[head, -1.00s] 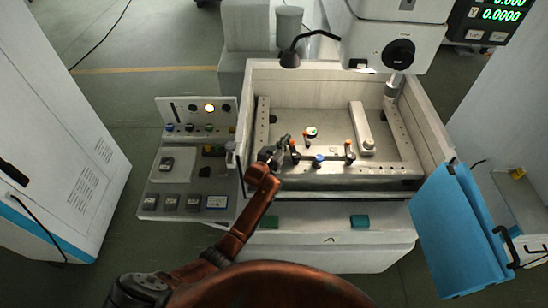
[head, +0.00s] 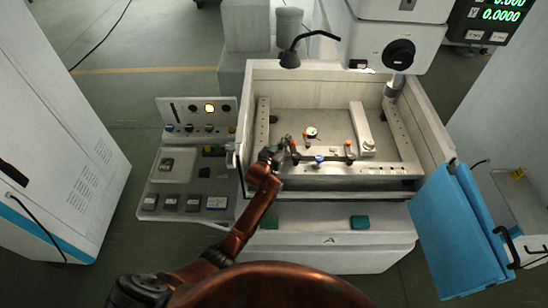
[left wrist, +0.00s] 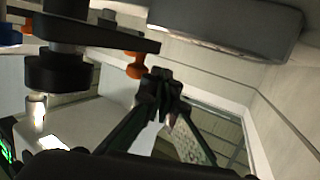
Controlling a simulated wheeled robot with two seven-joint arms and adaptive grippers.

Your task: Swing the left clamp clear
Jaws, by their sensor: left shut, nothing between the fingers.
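The left clamp (head: 294,149), a dark bar with an orange tip, stands near the front left of the machine's work tank. My left gripper (head: 284,143) is right beside it, partly covering it. In the left wrist view, the gripper (left wrist: 162,88) has its fingertips together with nothing between them. A dark clamp bar (left wrist: 100,35) with an orange knob (left wrist: 134,62) is just above and left of the fingertips there. I cannot tell whether they touch. My right gripper is not in view.
A second orange-tipped clamp (head: 349,150) and a blue knob (head: 319,160) are to the right. A small round part (head: 311,133) sits behind. The tank wall (head: 248,100) closes in the left side. The tank floor behind the clamps is mostly clear.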

